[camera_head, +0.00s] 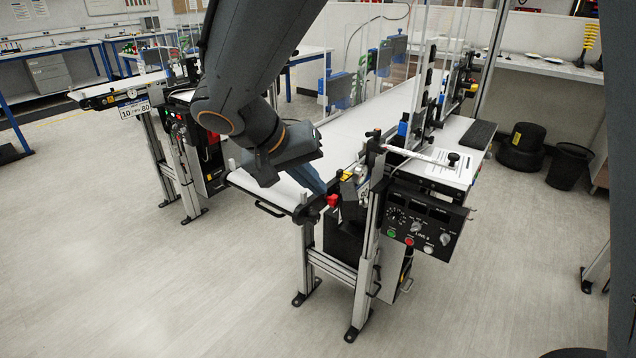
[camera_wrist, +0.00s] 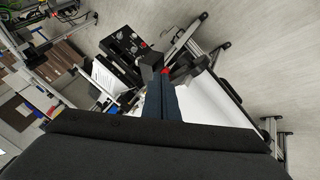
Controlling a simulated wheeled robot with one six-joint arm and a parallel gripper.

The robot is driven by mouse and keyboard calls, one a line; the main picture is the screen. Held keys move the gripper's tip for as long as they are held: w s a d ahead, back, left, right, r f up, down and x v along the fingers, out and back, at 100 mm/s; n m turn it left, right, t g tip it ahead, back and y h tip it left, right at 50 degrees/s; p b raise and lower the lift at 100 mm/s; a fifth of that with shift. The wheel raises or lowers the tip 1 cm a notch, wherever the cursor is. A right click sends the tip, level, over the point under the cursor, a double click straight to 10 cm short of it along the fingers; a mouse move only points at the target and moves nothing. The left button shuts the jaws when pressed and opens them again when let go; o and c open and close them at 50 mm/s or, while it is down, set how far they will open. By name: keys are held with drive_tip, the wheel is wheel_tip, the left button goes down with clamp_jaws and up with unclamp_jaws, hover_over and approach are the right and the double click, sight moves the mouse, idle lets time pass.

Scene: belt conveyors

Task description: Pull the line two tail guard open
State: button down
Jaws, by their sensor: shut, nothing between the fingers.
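My gripper (camera_head: 316,186) is above the near right corner of the middle conveyor's white belt (camera_head: 345,135). Its blue-grey fingers are together with nothing between them, and they also show in the wrist view (camera_wrist: 162,98). A small red part (camera_head: 332,200) is right by the fingertips; it shows just past them in the wrist view (camera_wrist: 166,71). Whether the fingers touch it I cannot tell. A dark block (camera_head: 349,199) stands just right of it. A black end bar with a loop handle (camera_head: 270,209) runs along the belt's near end. I cannot tell for certain which part is the tail guard.
A control panel (camera_head: 424,222) with knobs and buttons is right of the belt end. Clear upright panels (camera_head: 440,65) stand along the belt. Another conveyor (camera_head: 118,92) is at the left. The floor (camera_head: 180,290) in front is clear.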

sight(330, 200)
drive_tip(key=p+x, duration=0.1)
drive_tip(key=x, duration=0.7)
drive_tip(key=shift+p, duration=0.3)
drive_tip(key=shift+a, duration=0.1)
